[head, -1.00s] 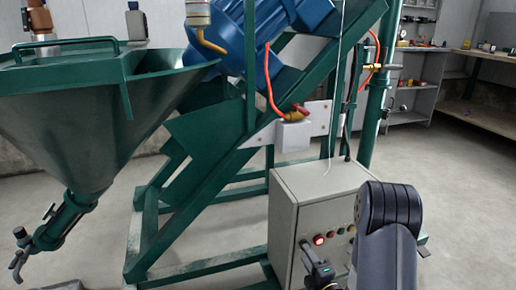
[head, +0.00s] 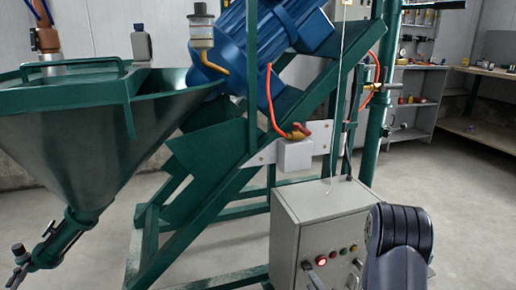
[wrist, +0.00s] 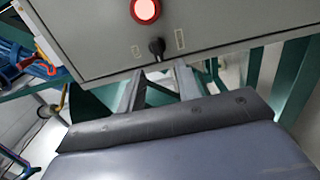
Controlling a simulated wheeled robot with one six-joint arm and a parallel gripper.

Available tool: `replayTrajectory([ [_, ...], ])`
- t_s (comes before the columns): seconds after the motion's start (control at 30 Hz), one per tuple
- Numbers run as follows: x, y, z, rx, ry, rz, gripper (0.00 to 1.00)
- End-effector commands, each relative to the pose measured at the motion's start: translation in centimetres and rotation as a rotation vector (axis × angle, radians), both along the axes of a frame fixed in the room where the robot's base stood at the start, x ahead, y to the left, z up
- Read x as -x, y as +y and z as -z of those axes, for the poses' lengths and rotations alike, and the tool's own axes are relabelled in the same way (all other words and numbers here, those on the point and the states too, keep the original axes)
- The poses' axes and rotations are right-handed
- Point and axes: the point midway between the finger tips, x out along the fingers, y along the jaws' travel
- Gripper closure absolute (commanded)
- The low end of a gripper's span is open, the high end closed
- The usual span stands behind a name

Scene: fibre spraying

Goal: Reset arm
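The grey control box (head: 325,215) stands in front of the green machine frame. Its front has a lit red button (head: 321,260) and several small knobs. In the wrist view the lit red button (wrist: 145,9) is at the top, with a black knob (wrist: 157,47) below it. My gripper (wrist: 161,76) shows two grey fingers spread apart below the knob. The fingers look open and empty, and the knob appears in front of the gap between them. Whether they touch the box is not clear. In the head view my arm (head: 398,240) is at the lower right; the gripper is mostly cut off by the bottom edge.
A green hopper (head: 75,135) with an outlet pipe is at the left. A blue motor (head: 270,40) sits on the slanted green frame (head: 205,215). An orange hose (head: 270,100) hangs near the box. Bare floor (head: 460,190) lies at the right, before a workbench (head: 485,130).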

Motion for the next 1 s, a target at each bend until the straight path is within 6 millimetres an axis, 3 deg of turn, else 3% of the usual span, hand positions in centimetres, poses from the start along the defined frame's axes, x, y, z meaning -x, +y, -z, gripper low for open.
replayTrajectory([
  [0.1, 2.3, -0.9, 0.0, -0.002, 0.005, 0.005, 0.67],
  [0.4, 6.5, -2.2, 0.0, -0.003, 0.003, 0.005, 0.67],
  [0.67, 2.6, -0.7, 0.0, 0.003, -0.004, -0.006, 0.67],
  [1.0, -3.8, 1.4, 0.1, 0.000, -0.005, -0.003, 0.67],
])
